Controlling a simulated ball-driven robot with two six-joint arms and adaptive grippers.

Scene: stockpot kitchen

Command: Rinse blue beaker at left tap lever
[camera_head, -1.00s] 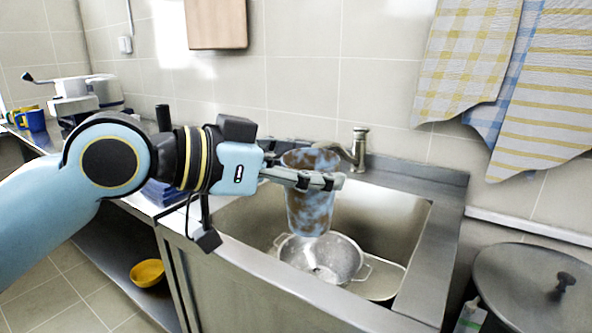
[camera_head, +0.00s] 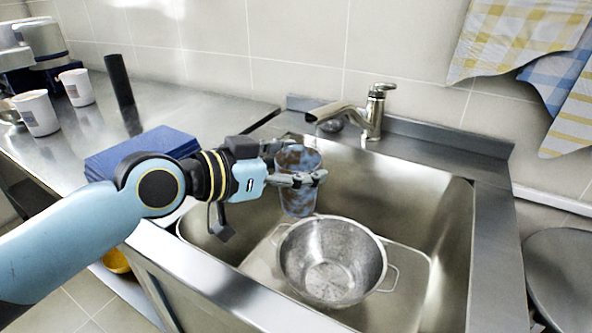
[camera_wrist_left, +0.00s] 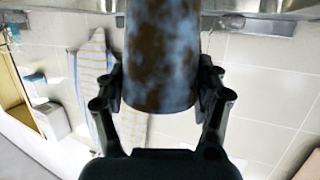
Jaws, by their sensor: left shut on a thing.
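The blue beaker (camera_head: 297,198) is a tall tumbler with brown stains over its blue wall. My left gripper (camera_head: 300,168) is shut on it and holds it upright over the left part of the sink, in front of the tap. In the left wrist view the beaker (camera_wrist_left: 161,60) stands between both fingers (camera_wrist_left: 161,88). The tap (camera_head: 373,112) has a spout pointing left and a lever on top, at the sink's back edge. The beaker is a little below and left of the spout's end, apart from it. No water stream shows. My right gripper is not in view.
A steel colander (camera_head: 332,262) sits in the sink (camera_head: 440,200) just below and right of the beaker. Blue cloths or boxes (camera_head: 140,152), white mugs (camera_head: 38,113) and a dark cylinder (camera_head: 119,80) stand on the left counter. Towels (camera_head: 505,45) hang at right.

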